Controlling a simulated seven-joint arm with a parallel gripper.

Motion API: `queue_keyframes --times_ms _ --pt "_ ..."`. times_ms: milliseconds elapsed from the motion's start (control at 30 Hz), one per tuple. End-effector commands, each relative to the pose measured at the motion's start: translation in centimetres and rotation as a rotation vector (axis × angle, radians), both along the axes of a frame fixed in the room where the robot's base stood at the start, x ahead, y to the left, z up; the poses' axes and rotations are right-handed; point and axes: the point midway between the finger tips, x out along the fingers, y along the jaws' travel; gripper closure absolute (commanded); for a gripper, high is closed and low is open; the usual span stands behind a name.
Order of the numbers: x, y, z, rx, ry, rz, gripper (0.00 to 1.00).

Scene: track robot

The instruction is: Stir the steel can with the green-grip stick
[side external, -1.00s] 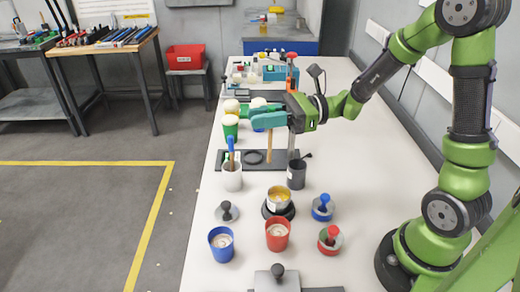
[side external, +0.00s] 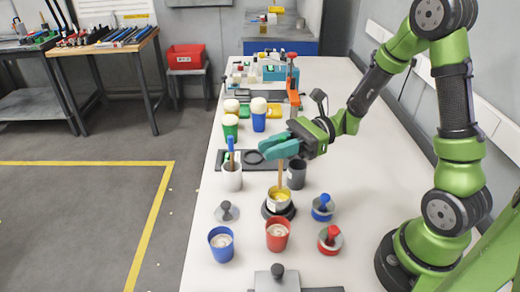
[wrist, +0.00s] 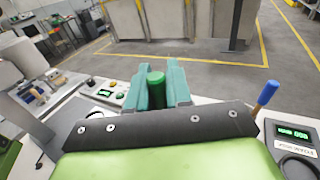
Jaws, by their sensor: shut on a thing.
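The steel can (side external: 279,204) stands on a round dark base on the white table in the side view. Yellow contents show in its top. My gripper (side external: 276,149) is above the can, its teal fingers shut on the green-grip stick. The green grip (wrist: 156,86) shows between the fingers in the wrist view. The stick's wooden shaft (side external: 281,174) hangs upright below the fingers. Its lower end reaches the can's mouth and appears to be inside the rim; its tip and depth cannot be seen.
A white cup (side external: 232,181) holding a blue-grip stick and a dark cup (side external: 297,175) stand close behind the can. A red cup (side external: 277,238), a blue cup (side external: 221,245) and knobbed lids (side external: 323,208) are around it. Green and blue cups stand farther back.

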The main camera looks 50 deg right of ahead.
Motion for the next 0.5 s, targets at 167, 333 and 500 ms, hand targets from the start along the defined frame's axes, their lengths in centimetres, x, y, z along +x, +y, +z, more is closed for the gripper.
queue_keyframes --times_ms 167,333,500 --pt "0.0 0.0 -1.5 0.001 0.004 0.000 1.00" --pt "0.0 0.0 -2.9 0.001 0.002 0.000 1.00" --pt "0.0 0.0 -4.2 0.002 0.003 0.000 1.00"
